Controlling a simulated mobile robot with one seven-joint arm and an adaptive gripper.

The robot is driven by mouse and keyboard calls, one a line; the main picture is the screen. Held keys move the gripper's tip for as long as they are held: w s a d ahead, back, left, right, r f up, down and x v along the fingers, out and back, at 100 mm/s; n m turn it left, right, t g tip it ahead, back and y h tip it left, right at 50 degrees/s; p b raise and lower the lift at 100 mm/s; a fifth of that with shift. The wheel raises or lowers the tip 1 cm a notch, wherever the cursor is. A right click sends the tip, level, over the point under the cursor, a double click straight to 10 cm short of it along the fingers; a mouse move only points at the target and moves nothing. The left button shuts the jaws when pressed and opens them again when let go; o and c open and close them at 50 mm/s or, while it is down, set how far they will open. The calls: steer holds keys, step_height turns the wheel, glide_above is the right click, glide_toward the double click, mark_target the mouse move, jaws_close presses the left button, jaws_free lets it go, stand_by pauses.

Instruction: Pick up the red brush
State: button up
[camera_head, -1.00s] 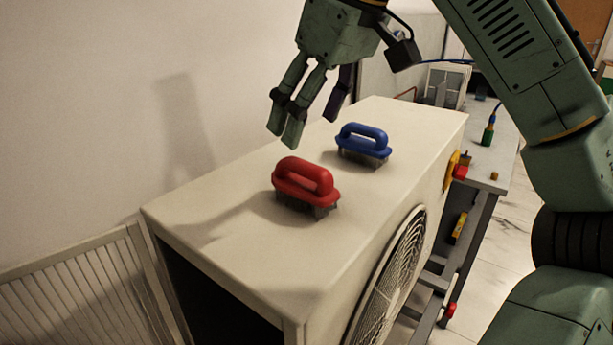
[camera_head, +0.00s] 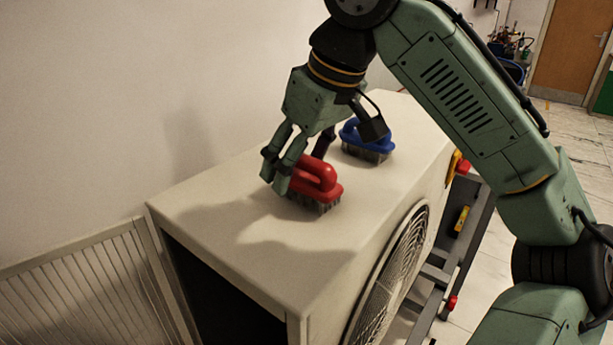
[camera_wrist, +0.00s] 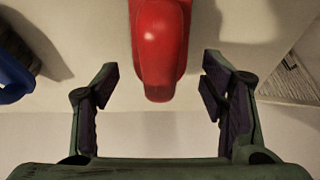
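The red brush (camera_head: 318,181) sits bristles down on top of the pale box-shaped unit (camera_head: 230,240), its looped handle upward. My gripper (camera_head: 296,172) is lowered at the brush, with fingers in front of part of its left end. In the wrist view the red brush (camera_wrist: 160,50) lies between and beyond the two fingers of my gripper (camera_wrist: 162,95), with a clear gap on each side. The fingers are open and hold nothing. Part of the handle is cut off by the top of the wrist view.
A blue brush (camera_head: 366,142) stands on the unit just behind the red one, partly hidden by my gripper; its edge shows in the wrist view (camera_wrist: 12,80). A wall runs along the left. A round fan grille (camera_head: 392,285) is on the unit's front side.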

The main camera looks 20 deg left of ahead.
steer(key=c, duration=1.3)
steer(key=shift+o, duration=0.2)
steer(key=shift+r, duration=0.1)
steer(key=shift+r, duration=0.55)
step_height(320, 180, up, 2)
steer(key=shift+r+b, duration=0.15)
steer(key=shift+b, duration=0.4)
steer(key=s+d+b, duration=0.1)
steer(key=s+b, duration=0.1)
steer(key=s, duration=0.6)
steer(key=s+d+r+b, duration=0.1)
steer(key=s+d, duration=0.1)
steer(key=s, duration=0.5)
steer(key=shift+s+d+r+b, duration=0.2)
steer(key=shift+s+r+b, duration=0.05)
steer(key=shift+s+b, duration=0.1)
steer(key=o, duration=0.7)
steer(key=c, duration=0.5)
